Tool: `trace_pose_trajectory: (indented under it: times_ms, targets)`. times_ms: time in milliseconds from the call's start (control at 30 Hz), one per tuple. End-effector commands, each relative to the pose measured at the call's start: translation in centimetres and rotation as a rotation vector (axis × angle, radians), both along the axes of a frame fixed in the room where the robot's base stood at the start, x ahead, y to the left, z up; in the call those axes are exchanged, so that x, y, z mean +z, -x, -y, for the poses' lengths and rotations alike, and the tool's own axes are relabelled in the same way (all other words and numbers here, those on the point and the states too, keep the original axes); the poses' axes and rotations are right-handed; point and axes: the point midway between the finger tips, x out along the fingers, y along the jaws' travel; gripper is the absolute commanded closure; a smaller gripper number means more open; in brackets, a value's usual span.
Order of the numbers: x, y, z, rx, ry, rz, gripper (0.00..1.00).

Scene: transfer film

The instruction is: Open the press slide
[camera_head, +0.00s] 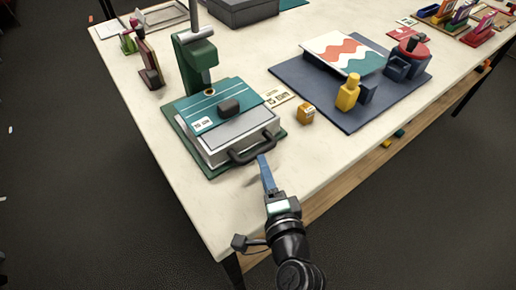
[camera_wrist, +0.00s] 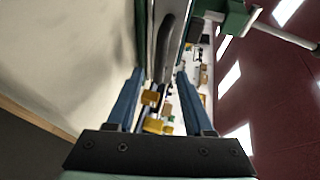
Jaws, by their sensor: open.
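The press (camera_head: 195,62) has a green column and base and stands at the table's left front. Its slide (camera_head: 215,150) is a pale tray under a teal plate (camera_head: 204,105) with a dark knob. A dark curved handle (camera_head: 256,150) sticks out of the slide's front. My gripper (camera_head: 263,163) is just in front of the handle's right part, with blue fingers. In the wrist view my gripper (camera_wrist: 160,75) is open, and the dark handle (camera_wrist: 165,45) shows lengthwise between the fingertips. I cannot tell whether a finger touches it.
A dark blue board (camera_head: 355,115) with a yellow bottle-like piece (camera_head: 348,92) and a patterned panel (camera_head: 342,53) lies beyond. The pale table (camera_head: 160,185) is clear at the front left corner.

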Motion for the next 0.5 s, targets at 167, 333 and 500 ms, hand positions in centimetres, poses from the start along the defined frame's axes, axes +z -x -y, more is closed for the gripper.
trace_pose_trajectory:
  times_ms: [167,333,500]
  targets:
    - [-0.5,-3.4,-0.8,0.001,0.0,0.002,0.48]
    - [-1.0,-5.5,-1.3,0.001,0.001,0.002,0.48]
    - [-1.2,-6.4,-1.5,0.0,0.001,0.0,0.48]
